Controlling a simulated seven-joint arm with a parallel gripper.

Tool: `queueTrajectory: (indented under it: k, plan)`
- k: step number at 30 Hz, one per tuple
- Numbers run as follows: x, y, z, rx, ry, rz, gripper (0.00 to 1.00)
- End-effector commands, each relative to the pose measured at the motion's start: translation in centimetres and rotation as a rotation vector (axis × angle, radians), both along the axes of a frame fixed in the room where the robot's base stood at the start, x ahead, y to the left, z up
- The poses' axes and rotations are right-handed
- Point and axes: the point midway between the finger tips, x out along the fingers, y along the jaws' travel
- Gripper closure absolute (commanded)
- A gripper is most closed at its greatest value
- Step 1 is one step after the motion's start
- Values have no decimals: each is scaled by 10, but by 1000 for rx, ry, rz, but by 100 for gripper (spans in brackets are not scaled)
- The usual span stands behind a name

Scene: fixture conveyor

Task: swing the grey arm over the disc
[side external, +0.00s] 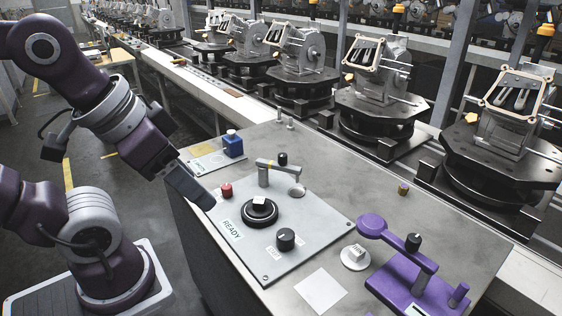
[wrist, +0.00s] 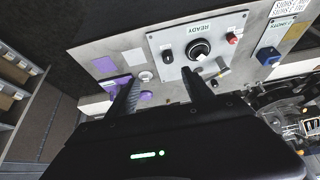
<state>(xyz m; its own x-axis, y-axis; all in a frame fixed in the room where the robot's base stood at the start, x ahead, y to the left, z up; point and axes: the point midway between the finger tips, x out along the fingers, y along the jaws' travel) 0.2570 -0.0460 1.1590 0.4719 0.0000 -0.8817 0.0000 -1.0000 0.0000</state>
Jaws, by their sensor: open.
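The grey arm also shows in the wrist view (wrist: 223,68), partly beside a finger; I cannot make out the disc clearly there. My gripper (side external: 207,203) hangs at the panel's left edge, apart from the grey arm. In the wrist view its fingers (wrist: 161,80) are spread and empty.
The panel (side external: 315,236) carries a black dial (side external: 259,212), a black knob (side external: 286,239) and a red button (side external: 226,190). A blue block (side external: 233,146) stands behind. A purple fixture (side external: 400,270) and white puck (side external: 355,257) are right. Machines (side external: 380,110) line the conveyor behind.

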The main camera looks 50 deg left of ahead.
Motion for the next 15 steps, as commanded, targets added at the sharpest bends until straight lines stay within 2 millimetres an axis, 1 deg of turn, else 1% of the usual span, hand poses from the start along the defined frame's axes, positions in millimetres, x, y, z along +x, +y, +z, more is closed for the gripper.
queueTrajectory:
  k: [8,9,11,13,14,15]
  plan:
    - [0,0,0,0,0,0,40]
    - [0,0,0,0,0,0,42]
    - [2,0,1,3,3,-3,54]
    - [15,3,10,23,22,-23,54]
    - [25,5,15,38,38,-41,54]
    - [44,10,24,62,65,-71,54]
